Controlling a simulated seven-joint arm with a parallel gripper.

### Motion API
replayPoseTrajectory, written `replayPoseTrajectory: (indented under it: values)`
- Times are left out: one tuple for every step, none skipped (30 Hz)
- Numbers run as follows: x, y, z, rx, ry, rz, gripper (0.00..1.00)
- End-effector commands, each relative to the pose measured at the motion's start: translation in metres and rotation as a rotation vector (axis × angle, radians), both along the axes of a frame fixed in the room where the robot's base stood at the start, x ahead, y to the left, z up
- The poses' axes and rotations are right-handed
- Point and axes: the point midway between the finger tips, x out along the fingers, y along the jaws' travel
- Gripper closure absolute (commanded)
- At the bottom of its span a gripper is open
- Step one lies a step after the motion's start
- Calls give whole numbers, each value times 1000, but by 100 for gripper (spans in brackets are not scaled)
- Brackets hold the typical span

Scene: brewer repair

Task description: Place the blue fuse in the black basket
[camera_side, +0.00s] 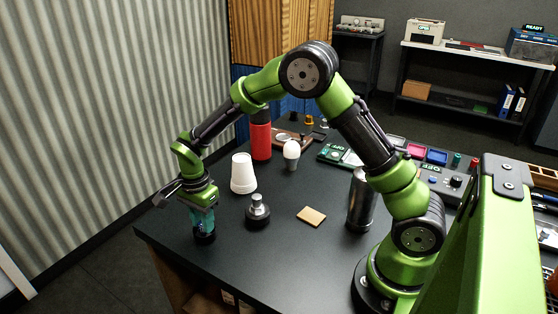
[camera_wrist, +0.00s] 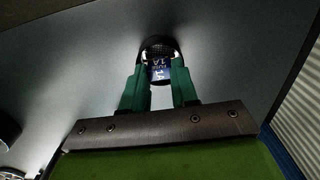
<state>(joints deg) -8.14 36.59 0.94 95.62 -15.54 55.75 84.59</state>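The blue fuse (camera_wrist: 159,72), marked 1A, stands between the green fingers of my gripper (camera_wrist: 161,68) in the wrist view. The fingers appear closed against its sides. In the side view my gripper (camera_side: 202,218) points down near the left front of the dark table. The black basket (camera_side: 204,238) is a small round dark cup directly under the fingers. In the wrist view the basket (camera_wrist: 162,42) shows a dark rim around the fuse's far end. I cannot tell how deep the fuse sits in it or whether it touches the bottom.
A black round piece with a silver top (camera_side: 258,211) stands right of my gripper. A white cup stack (camera_side: 243,174), a red cylinder (camera_side: 261,138) and a white bulb (camera_side: 291,154) stand behind. A tan square (camera_side: 311,216) lies mid-table. The table's left edge is close.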

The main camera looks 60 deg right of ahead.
Motion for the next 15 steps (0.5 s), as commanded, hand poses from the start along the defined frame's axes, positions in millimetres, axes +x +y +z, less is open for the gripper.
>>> replayPoseTrajectory:
  values:
    - [0, 0, 0, 0, 0, 0, 65]
    - [0, 0, 0, 0, 0, 0, 61]
    - [0, 0, 0, 0, 0, 0, 55]
    - [0, 0, 0, 0, 0, 0, 50]
    - [0, 0, 0, 0, 0, 0, 46]
    - [0, 0, 0, 0, 0, 0, 42]
    - [0, 0, 0, 0, 0, 0, 42]
    - [0, 0, 0, 0, 0, 0, 42]
    - [0, 0, 0, 0, 0, 0, 42]
    - [0, 0, 0, 0, 0, 0, 42]
    - [0, 0, 0, 0, 0, 0, 42]
    - [0, 0, 0, 0, 0, 0, 42]
    - [0, 0, 0, 0, 0, 0, 42]
    - [0, 0, 0, 0, 0, 0, 42]
    - [0, 0, 0, 0, 0, 0, 42]
